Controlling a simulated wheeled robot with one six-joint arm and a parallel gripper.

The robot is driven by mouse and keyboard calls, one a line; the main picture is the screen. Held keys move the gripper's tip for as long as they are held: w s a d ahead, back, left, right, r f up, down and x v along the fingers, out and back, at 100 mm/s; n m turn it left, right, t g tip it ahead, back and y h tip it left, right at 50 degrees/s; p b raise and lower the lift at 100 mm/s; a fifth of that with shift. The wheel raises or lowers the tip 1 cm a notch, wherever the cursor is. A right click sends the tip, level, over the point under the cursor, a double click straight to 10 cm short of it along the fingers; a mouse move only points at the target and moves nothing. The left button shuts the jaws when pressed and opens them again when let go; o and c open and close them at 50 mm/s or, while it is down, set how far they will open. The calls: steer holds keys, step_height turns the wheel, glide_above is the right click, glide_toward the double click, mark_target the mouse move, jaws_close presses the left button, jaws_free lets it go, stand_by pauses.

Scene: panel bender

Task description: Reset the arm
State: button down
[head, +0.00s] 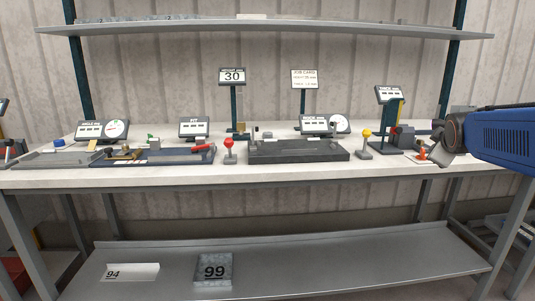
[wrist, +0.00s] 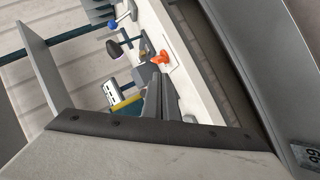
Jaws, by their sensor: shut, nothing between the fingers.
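My arm, with a blue link, reaches in from the right edge of the head view, above the right end of the white workbench (head: 200,174). My gripper (wrist: 155,85) shows in the wrist view as dark fingers lying close together, shut with nothing held. In the head view its fingers cannot be made out clearly. An orange piece (wrist: 160,57) lies on the bench beyond the fingertips in the wrist view. It also shows in the head view (head: 422,154), just below the end of my arm.
A yellow-knobbed lever (head: 366,145) and a red-knobbed lever (head: 230,151) stand on the bench around a dark bending fixture (head: 290,151). A sign reading 30 (head: 232,76) stands behind. A shelf (head: 270,29) runs above. A block marked 99 (head: 213,268) lies on the lower shelf.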

steer(key=s+a+f+m+g+y, duration=0.1)
steer(key=s+a+f+m+g, duration=0.1)
steer(key=s+a+f, duration=0.5)
steer(key=s+a+f+m+g+y, duration=0.2)
steer(key=s+a+f, duration=0.5)
steer(key=s, duration=0.8)
steer(key=s+a+f+m+g+y, duration=0.2)
steer(key=s+a+f+m+g, duration=0.1)
steer(key=s+a+f, duration=0.4)
steer(key=s+f+m, duration=0.1)
steer(key=s+f, duration=0.1)
steer(key=s, duration=0.1)
steer(key=shift+s+a+f, duration=0.2)
steer(key=shift+s+a, duration=0.05)
steer(key=shift+s, duration=0.15)
steer(key=c, duration=2.4)
jaws_free()
steer(key=shift+c, duration=0.2)
